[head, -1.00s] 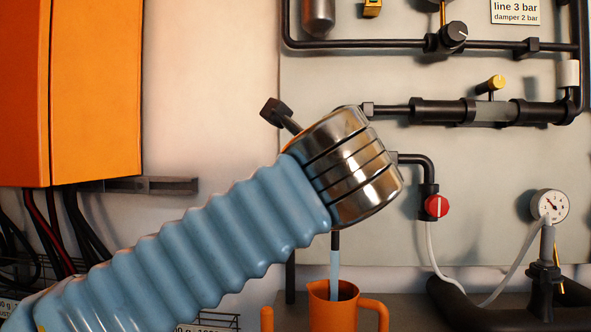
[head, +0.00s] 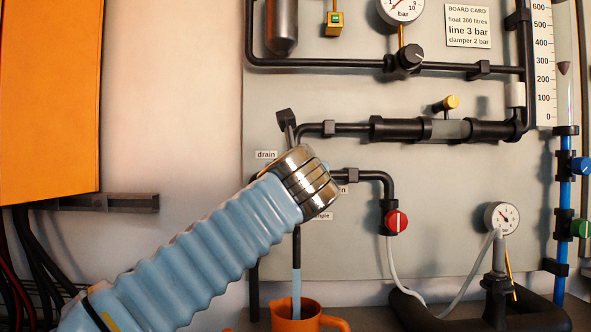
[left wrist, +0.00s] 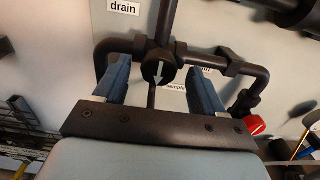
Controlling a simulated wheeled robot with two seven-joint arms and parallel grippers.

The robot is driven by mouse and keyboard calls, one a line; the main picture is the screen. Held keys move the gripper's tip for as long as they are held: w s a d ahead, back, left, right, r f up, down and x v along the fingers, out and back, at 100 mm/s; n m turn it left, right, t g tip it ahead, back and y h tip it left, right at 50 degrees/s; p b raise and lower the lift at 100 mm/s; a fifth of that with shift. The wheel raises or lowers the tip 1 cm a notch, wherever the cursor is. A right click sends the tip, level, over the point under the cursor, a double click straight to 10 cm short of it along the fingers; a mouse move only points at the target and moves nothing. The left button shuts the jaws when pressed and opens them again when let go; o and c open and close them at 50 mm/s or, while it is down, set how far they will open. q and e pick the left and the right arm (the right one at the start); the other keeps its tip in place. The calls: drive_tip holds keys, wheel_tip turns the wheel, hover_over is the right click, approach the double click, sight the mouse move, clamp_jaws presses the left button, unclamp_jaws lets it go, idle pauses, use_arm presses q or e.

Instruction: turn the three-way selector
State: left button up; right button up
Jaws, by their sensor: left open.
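The three-way selector shows in the left wrist view as a round black knob (left wrist: 158,73) with a white arrow pointing down in the picture. Pipes meet behind it, with a "drain" label (left wrist: 123,8) at upper left and a "sample" label (left wrist: 176,87) just below right. My left gripper (left wrist: 158,68) is open, with one blue finger on each side of the knob. I cannot tell whether either finger touches it. In the head view my blue left arm and metal wrist hide the selector; the "drain" label (head: 266,155) shows beside the wrist. My right gripper is not in view.
A red valve knob (head: 396,221) and a small gauge (head: 502,217) are right of the wrist. An orange jug (head: 300,315) stands below, under a pipe. An orange cabinet (head: 50,100) is at left. Black pipes run across the board above.

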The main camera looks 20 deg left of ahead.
use_arm(q)
drive_tip(key=shift+x, duration=0.95)
drive_tip(key=shift+c, duration=0.5)
drive_tip(key=c, duration=0.9)
